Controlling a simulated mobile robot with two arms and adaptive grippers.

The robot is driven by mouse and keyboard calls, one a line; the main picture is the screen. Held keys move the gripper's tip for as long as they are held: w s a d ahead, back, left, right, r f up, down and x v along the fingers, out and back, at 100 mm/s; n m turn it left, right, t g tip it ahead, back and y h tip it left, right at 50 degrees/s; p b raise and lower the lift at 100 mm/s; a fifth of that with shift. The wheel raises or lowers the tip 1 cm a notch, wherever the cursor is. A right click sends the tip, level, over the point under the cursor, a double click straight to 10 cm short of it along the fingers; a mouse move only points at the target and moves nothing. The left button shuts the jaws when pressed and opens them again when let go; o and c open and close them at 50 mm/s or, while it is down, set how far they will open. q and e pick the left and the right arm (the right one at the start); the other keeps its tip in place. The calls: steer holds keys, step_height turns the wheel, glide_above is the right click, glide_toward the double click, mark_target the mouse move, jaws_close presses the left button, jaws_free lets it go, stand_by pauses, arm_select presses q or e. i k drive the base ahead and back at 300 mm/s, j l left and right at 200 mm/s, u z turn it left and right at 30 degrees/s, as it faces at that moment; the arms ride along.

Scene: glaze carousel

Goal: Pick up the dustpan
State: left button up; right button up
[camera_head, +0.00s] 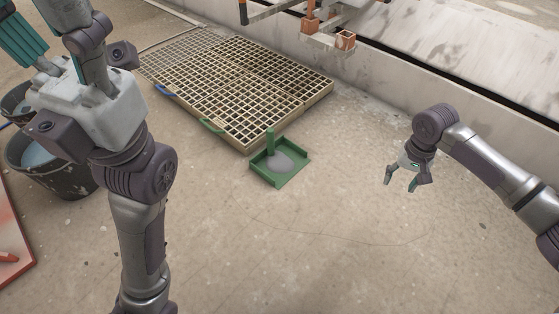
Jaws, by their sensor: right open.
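The green dustpan (298,168) lies on the floor just in front of the near corner of the grate. Its short handle stands up at its back left, and a grey patch of material lies in its pan. My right gripper (402,187) is open and empty, pointing down, well to the right of the dustpan and apart from it. My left gripper (24,42) is at the upper left, large and close to the camera. Its teal fingers are partly cut off by the frame edge, so its opening cannot be told.
A slatted floor grate (235,85) with blue and green handles lies behind the dustpan. A dark bucket (55,180) of bluish liquid stands at left, partly behind my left arm. A hanging rack with orange blocks (345,38) is at top. The floor between dustpan and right gripper is clear.

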mark_target(281, 160)
steer(key=i+j, duration=0.2)
steer(key=j, duration=0.2)
steer(key=i+j+u, duration=0.1)
steer(key=j, duration=0.35)
steer(key=i+j, duration=0.25)
steer(key=j, duration=0.15)
steer(key=i+j+u, duration=0.1)
steer(key=j, duration=0.3)
steer(key=i, duration=0.1)
